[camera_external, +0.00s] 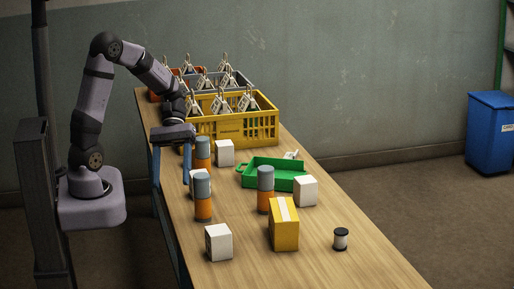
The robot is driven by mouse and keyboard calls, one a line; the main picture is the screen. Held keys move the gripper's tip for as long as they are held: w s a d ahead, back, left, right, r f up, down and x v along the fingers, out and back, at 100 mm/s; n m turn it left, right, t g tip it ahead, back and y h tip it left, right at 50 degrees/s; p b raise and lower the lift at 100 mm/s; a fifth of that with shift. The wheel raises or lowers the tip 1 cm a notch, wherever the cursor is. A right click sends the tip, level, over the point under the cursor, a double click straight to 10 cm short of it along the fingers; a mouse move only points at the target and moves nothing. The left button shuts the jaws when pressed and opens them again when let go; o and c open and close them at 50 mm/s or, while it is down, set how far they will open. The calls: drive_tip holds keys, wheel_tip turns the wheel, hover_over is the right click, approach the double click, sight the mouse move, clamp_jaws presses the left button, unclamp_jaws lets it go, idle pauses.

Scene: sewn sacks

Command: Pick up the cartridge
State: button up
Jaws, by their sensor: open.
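A small white cylinder with black ends (341,239), which looks like the cartridge, stands upright alone near the right front of the table. My gripper (171,183) points down at the table's left edge, far to the left of and behind it. The two fingers are wide apart with nothing between them. Orange cylinders with grey tops also stand upright: one (202,152) just right of my gripper, one (203,197) in front of it, and one (265,190) mid-table.
A yellow box (284,226) stands left of the small cylinder. Several white boxes (219,243) and a green tray (273,178) are spread on the table (345,270). A yellow crate (234,131) with tagged sacks stands behind.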

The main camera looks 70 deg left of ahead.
drive_tip(key=w+a+r+n+t+h+b, duration=0.1)
drive_tip(key=w+a+n+t+h+b, duration=0.2)
drive_tip(key=a+n+t, duration=0.4)
drive_tip(key=w+a+r+n+t+h+b, duration=0.1)
drive_tip(key=w+a+n+t+h, duration=0.3)
drive_tip(key=a, duration=0.5)
approach(208, 188)
drive_tip(key=shift+n, duration=0.4)
drive_tip(key=p+x, duration=0.2)
drive_tip(key=x, duration=0.3)
drive_tip(key=shift+s+d, duration=0.1)
drive_tip(key=shift+p+x, duration=1.3)
drive_tip(key=shift+x, duration=1.85)
drive_tip(key=shift+f, duration=0.15)
drive_tip(key=c, duration=1.4)
drive_tip(key=shift+r+b, duration=0.4)
drive_tip(key=shift+r, duration=4.6)
